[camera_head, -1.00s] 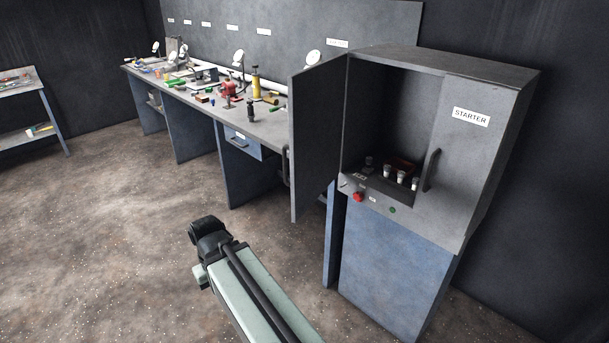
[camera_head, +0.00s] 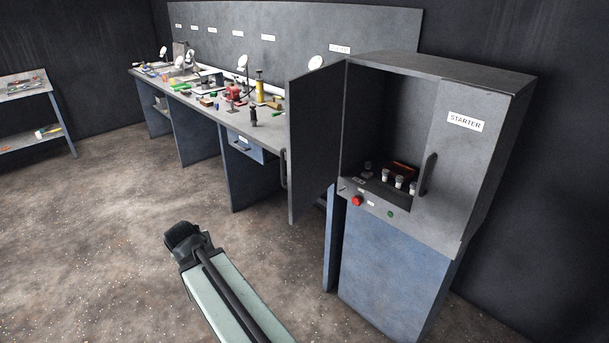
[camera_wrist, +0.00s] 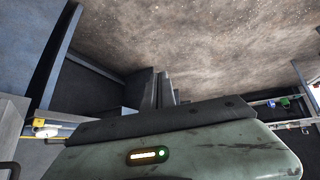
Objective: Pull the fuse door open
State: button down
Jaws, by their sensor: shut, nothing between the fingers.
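The grey starter cabinet (camera_head: 445,72) stands at the right of the head view. Its left door (camera_head: 315,140) is swung wide open to the left, with a dark handle (camera_head: 283,168) at its free edge. The opening shows several pale fuses (camera_head: 399,182) inside. A right-hand panel (camera_head: 465,165) with a STARTER label and a dark handle (camera_head: 428,173) covers the cabinet's right side. In the wrist view my gripper (camera_wrist: 163,88) is shut and empty. In the head view my arm is left of the cabinet, apart from the door; the fingers are hidden there.
A long workbench (camera_head: 205,112) with tools runs behind the open door. A red button (camera_head: 356,201) and a green one (camera_head: 390,212) sit below the opening. A small shelf table (camera_head: 25,90) stands at far left. The floor (camera_head: 90,240) left of my arm is clear.

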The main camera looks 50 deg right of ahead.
jog(key=w+d+r+t+h, duration=0.1)
jog(key=w+d+r+t, duration=0.15)
jog(key=d+r, duration=0.3)
jog(key=w+d+r+m+t+h, duration=0.1)
jog(key=w+d+r+t, duration=0.1)
jog(key=d+r+t, duration=0.35)
jog(key=w+d+r+t+h, duration=0.1)
jog(key=w+d+r+t, duration=0.15)
jog(key=r, duration=0.55)
notch_tip(320, 180, up, 6)
jog(key=s+a+r+n+t+y, duration=0.1)
jog(key=s+n+t+y, duration=0.1)
jog(key=n+t+y, duration=0.3)
jog(key=s+a+n+g+y, duration=0.25)
jog(key=s+n+y, duration=0.25)
jog(key=y, duration=0.4)
jog(key=m+g+h, duration=0.2)
jog(key=h, duration=0.1)
send_near(296, 171)
jog(key=x, duration=0.6)
jog(key=shift+w+a+r+p, duration=0.1)
jog(key=shift+w+a+p, duration=0.2)
jog(key=shift+w, duration=0.05)
jog(key=shift+m+h, duration=0.3)
jog(key=shift+h, duration=0.1)
